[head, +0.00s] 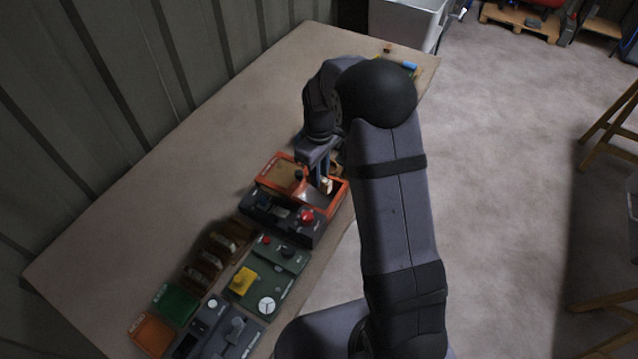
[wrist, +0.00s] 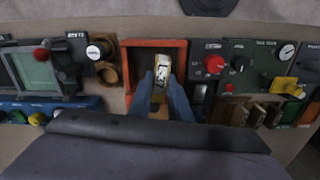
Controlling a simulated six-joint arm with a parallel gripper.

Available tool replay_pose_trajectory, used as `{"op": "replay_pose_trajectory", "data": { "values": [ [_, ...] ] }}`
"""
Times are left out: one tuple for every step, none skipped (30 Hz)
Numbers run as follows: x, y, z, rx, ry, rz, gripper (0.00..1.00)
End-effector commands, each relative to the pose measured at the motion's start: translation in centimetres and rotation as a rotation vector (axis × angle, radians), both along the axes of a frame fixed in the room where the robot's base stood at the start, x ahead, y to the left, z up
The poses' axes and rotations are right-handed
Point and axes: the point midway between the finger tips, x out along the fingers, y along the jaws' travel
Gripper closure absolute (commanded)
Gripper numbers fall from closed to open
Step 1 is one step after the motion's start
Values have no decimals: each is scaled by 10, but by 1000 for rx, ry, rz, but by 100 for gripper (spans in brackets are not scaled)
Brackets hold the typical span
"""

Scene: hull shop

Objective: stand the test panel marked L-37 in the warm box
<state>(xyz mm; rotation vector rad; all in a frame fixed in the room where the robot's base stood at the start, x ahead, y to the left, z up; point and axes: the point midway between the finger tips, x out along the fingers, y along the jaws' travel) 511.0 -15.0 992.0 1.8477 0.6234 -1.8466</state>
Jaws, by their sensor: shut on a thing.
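An orange-rimmed open box (head: 341,202), which I take for the warm box, sits on the bench in the head view. It also shows in the wrist view (wrist: 183,45). My gripper (head: 319,177) reaches down over its opening. In the wrist view, the two blue fingers of my gripper (wrist: 163,88) are shut on a small cream and yellowish test panel (wrist: 160,73). The panel (head: 327,186) appears within the box's outline, roughly upright. Its marking is too small to read. I cannot tell whether it touches the box floor.
A dark unit with a red knob (head: 306,216) stands close to the box. A green unit (head: 279,253) and a brown rack with slots (head: 207,262) are nearer me. The far left bench top (head: 230,130) is clear.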

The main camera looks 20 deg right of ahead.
Motion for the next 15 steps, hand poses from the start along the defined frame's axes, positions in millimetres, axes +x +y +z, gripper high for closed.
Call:
{"op": "replay_pose_trajectory", "data": {
  "values": [
    [5, -1, -8, 0, 0, 35, 100],
    [7, -2, -9, 0, 1, 56, 100],
    [10, -2, -11, 0, 0, 78, 100],
    [11, -2, -12, 0, 0, 92, 100],
    [12, -3, -13, 0, 0, 104, 100],
    [14, -3, -13, 0, 0, 117, 100],
    [14, -3, -13, 0, 0, 123, 100],
    [15, -3, -14, 0, 0, 129, 100],
    [15, -3, -14, 0, 0, 134, 100],
    [16, -3, -14, 0, 0, 136, 100],
    [16, -3, -14, 0, 0, 137, 100],
    [16, -3, -14, 0, 0, 137, 100],
    [16, -3, -14, 0, 0, 137, 100],
    [15, -3, -15, 0, 0, 137, 100],
    [15, -3, -15, 0, 0, 136, 100]
  ]
}}
